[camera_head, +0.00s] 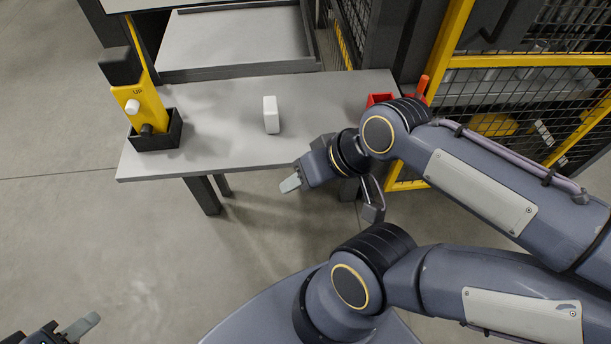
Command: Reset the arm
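My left gripper (78,328) shows only in part at the bottom left corner, over bare floor. One pale finger shows, and the rest is cut off by the picture edge. My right gripper (290,184) is in front of the table's near edge, at the centre. Only one pale fingertip shows clearly, so its opening cannot be told. Nothing is seen held in either gripper. My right arm (480,180) reaches in from the right, over the table's right end.
A grey table (220,150) bears a white block (270,115), a yellow device (142,105) in a black holder (168,140), and a red container (380,99) partly hidden by my arm. A grey tray (235,40) is behind. Yellow-framed mesh fencing (530,61) stands at right. Floor at left is clear.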

